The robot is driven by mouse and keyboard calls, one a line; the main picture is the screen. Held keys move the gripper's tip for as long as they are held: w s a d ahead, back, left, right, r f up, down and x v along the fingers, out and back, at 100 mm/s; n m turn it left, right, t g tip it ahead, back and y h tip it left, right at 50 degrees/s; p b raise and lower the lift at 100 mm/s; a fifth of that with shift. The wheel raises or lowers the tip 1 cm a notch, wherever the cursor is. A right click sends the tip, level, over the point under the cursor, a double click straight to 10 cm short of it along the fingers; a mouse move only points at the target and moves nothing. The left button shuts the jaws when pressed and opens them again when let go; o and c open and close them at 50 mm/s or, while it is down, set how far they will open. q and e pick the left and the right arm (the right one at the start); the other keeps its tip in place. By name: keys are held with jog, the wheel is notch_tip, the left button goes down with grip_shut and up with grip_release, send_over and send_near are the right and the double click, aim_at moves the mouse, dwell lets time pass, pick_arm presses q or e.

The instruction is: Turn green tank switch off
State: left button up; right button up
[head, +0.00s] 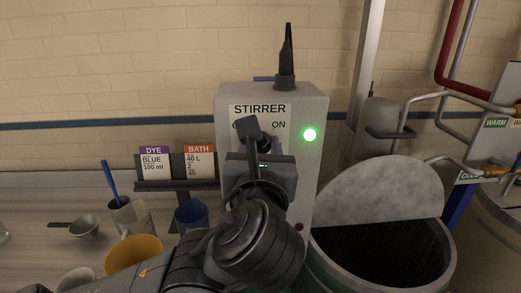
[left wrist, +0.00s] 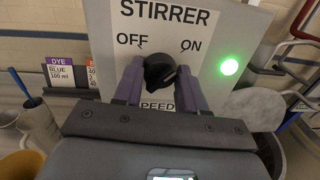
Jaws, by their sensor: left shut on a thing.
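The stirrer box (head: 307,110) stands upright, with a lit green lamp (head: 310,134) beside its STIRRER label, also lit in the left wrist view (left wrist: 229,67). A black knob (left wrist: 159,71) sits on its face below and between the OFF and ON marks. My left gripper (left wrist: 160,83) is shut on this knob, with a purple finger on each side. Which mark the knob points to is hard to tell. In the head view my arm hides most of the knob. The green tank (head: 322,272) stands at the right with dark contents. My right gripper is not in view.
A black cable plug (head: 285,65) rises from the box top. DYE and BATH cards (head: 155,162) stand left of the box. A blue cup (head: 191,215), a yellow cup (head: 134,252) and a metal scoop (head: 84,227) are on the counter. Pipes (head: 425,97) run at right.

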pick_arm(q)
jog(key=n+b, duration=0.2)
jog(key=n, duration=0.1)
jog(key=n+b, duration=0.1)
jog(key=shift+f+n+b, duration=0.25)
jog(key=shift+n+b, duration=0.05)
jog(key=shift+n, duration=0.1)
jog(key=n+b, duration=0.3)
jog(key=n, duration=0.1)
jog(key=shift+n+t+b, duration=0.3)
jog(key=n+b, duration=0.3)
jog(key=n, duration=0.1)
jog(key=shift+f+n+y, duration=0.1)
jog(key=shift+n+y, duration=0.2)
jog(key=shift+n, duration=0.1)
jog(key=n+b, duration=0.2)
jog(key=n, duration=0.1)
jog(key=shift+n+y+b, duration=0.4)
jog(key=shift+n+b, duration=0.05)
jog(key=shift+n, duration=0.05)
jog(key=o, duration=1.1)
jog(key=shift+c, duration=0.2)
